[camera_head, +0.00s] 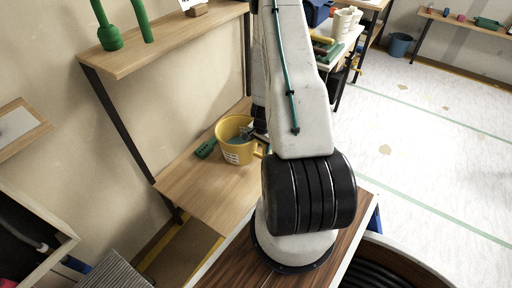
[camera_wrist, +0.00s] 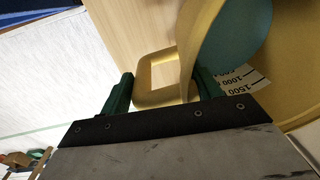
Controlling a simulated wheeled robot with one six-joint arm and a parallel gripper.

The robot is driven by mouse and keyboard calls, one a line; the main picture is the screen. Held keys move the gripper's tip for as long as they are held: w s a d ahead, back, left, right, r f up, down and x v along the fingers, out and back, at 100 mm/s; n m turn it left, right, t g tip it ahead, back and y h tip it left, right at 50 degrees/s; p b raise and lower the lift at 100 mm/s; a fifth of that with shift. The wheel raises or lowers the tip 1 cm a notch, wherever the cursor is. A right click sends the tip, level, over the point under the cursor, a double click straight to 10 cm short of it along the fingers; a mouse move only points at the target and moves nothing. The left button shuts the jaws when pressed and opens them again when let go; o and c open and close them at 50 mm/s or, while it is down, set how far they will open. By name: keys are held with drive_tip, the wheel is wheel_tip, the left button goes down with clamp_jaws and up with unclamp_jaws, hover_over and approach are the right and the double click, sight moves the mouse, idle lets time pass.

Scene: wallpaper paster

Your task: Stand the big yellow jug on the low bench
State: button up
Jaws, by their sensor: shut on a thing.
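The big yellow jug (camera_head: 236,155) is upright over the low wooden bench (camera_head: 205,190) in the camera_head view; whether its base touches the wood is hard to tell. My gripper is at the jug's right side there, mostly hidden by my arm. In the camera_wrist view, the green fingers of my gripper (camera_wrist: 162,88) are on either side of the jug's handle (camera_wrist: 158,95) and shut on it. The jug's blue-green inside and its white volume label also show. The bench's wood lies behind the handle.
A green object (camera_head: 206,148) lies on the bench just left of the jug. The bench's near part is bare. A shelf (camera_head: 160,45) with green items hangs above. My arm blocks the view right of the jug.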

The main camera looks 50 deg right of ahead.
drive_tip(key=o, duration=1.7)
drive_tip(key=shift+a, duration=0.1)
drive_tip(key=r, duration=1.2)
drive_tip(key=shift+s, duration=0.25)
drive_tip(key=w+a+r+n, duration=0.1)
drive_tip(key=a+r+n, duration=0.3)
drive_tip(key=a+r, duration=0.75)
drive_tip(key=w+a+r+n, duration=0.2)
drive_tip(key=a+r+n, duration=0.45)
drive_tip(key=r, duration=0.85)
drive_tip(key=s+a+r+n, duration=0.3)
drive_tip(key=s+a+r, duration=0.3)
drive_tip(key=s+a, duration=0.2)
drive_tip(key=s+a+r+n, duration=0.4)
drive_tip(key=s+a+r, duration=0.2)
drive_tip(key=s+a, duration=0.2)
drive_tip(key=shift+s+a+t, duration=0.15)
drive_tip(key=shift+s+t, duration=0.15)
drive_tip(key=shift+s, duration=0.7)
